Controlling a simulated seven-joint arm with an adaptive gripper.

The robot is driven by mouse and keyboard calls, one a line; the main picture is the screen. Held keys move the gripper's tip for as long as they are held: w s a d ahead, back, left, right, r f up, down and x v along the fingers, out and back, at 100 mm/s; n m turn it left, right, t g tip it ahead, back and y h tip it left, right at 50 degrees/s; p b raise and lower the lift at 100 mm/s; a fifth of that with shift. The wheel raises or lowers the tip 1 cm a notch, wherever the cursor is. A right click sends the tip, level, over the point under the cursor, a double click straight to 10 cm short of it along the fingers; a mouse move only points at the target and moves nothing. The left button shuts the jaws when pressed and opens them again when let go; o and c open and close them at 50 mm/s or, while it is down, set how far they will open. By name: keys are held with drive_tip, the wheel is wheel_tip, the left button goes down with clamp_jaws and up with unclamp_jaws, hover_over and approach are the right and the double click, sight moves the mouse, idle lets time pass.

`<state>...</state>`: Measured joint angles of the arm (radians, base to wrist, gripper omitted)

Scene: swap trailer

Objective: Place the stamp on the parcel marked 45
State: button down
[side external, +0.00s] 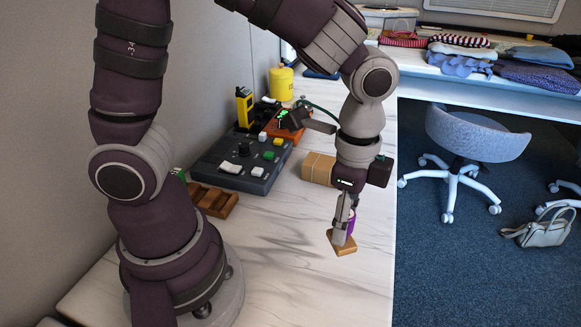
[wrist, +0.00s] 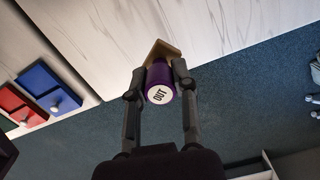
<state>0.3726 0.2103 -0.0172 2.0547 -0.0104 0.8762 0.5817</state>
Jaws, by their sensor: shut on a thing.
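My gripper (side external: 347,218) is shut on the purple stamp (side external: 352,222), near the right edge of the marble-look counter. In the wrist view the fingers of my gripper (wrist: 158,76) lie either side of the stamp (wrist: 159,94), whose round white end reads OUT. A tan wooden block (side external: 344,245) shows at the stamp's lower end, slightly tilted; it also shows in the wrist view (wrist: 163,49). I cannot tell for sure whether it clears the counter. A brown parcel (side external: 317,168) stands behind my gripper, partly hidden by my arm; no number on it is readable.
A dark control panel (side external: 241,160) with buttons, a brown wooden rack (side external: 212,201), a yellow radio (side external: 244,107) and a yellow canister (side external: 281,83) stand along the wall. Red (wrist: 23,106) and blue (wrist: 47,87) drawers show in the wrist view. The counter's front middle is clear.

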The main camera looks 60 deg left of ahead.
drive_tip(key=s+a+n, duration=0.3)
drive_tip(key=a+n, duration=0.8)
drive_tip(key=a, duration=0.7)
hover_over(312, 159)
drive_tip(key=shift+d+f, duration=0.1)
drive_tip(key=shift+f, duration=2.55)
drive_tip(key=c, duration=1.4)
unclamp_jaws()
drive_tip(key=shift+f, duration=0.15)
drive_tip(key=o, duration=0.5)
